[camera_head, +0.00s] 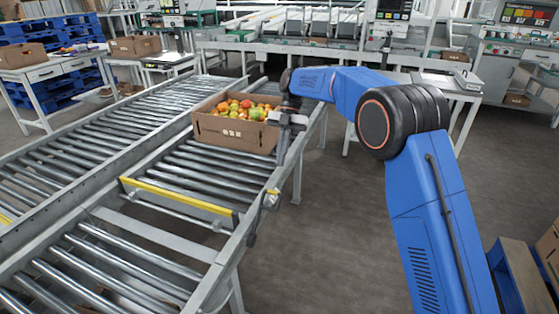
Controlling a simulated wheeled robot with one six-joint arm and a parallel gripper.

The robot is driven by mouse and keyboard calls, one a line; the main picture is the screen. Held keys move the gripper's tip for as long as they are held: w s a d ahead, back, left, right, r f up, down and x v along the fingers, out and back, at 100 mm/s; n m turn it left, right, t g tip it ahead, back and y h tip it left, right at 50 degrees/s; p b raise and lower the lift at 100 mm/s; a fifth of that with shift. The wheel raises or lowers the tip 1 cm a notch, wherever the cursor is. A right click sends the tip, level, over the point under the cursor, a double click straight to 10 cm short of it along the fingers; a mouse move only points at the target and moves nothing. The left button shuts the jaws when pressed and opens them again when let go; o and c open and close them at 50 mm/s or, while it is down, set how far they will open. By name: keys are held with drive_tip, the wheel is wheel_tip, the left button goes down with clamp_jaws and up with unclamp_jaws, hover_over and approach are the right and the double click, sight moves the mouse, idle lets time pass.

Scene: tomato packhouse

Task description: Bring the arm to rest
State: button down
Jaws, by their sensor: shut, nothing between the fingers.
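My blue arm reaches up from the lower right and bends left at a black elbow joint. My gripper (285,131) hangs at the arm's end, pointing down, at the right end of a cardboard box. It is shut, and nothing shows held in it. The cardboard box (232,134) is full of red, orange, yellow and green tomatoes (240,109) and sits on the roller conveyor (198,170). I cannot tell whether the gripper touches the box or the conveyor's side rail.
A yellow bar (180,201) crosses the conveyor in front of the box. A second conveyor (112,126) runs alongside on the left. Tables with boxes (22,57) and machines stand behind. A wooden pallet (522,280) lies at lower right. Grey floor is clear right of the conveyor.

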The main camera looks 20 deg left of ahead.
drive_tip(key=s+d+r+m+t, duration=0.2)
drive_tip(key=s+d+r+m, duration=0.3)
drive_tip(key=d, duration=0.5)
drive_tip(key=s+d+r+m+t+y, duration=0.1)
drive_tip(key=s+d+r+m+t, duration=0.2)
drive_tip(key=d+m, duration=0.5)
drive_tip(key=s+d+r+m, duration=0.4)
drive_tip(key=d+r, duration=0.2)
drive_tip(key=d, duration=0.6)
drive_tip(key=s+d+f+m+t, duration=0.2)
drive_tip(key=s+d+m+t, duration=0.1)
drive_tip(key=s+d+m, duration=0.75)
drive_tip(key=s+d+f+m+t, duration=0.1)
drive_tip(key=s+d+f+m, duration=0.3)
drive_tip(key=s, duration=0.3)
drive_tip(key=s+d+f+m+t+h, duration=0.1)
drive_tip(key=s+d+f+m+t, duration=0.1)
drive_tip(key=s, duration=0.5)
drive_tip(key=d+f+m, duration=0.1)
drive_tip(key=d+f, duration=0.1)
drive_tip(key=d, duration=0.1)
drive_tip(key=shift+s+d+f+m, duration=0.2)
drive_tip(key=shift+d+f+m, duration=0.05)
drive_tip(key=shift+d+m, duration=0.1)
drive_tip(key=shift+a, duration=0.1)
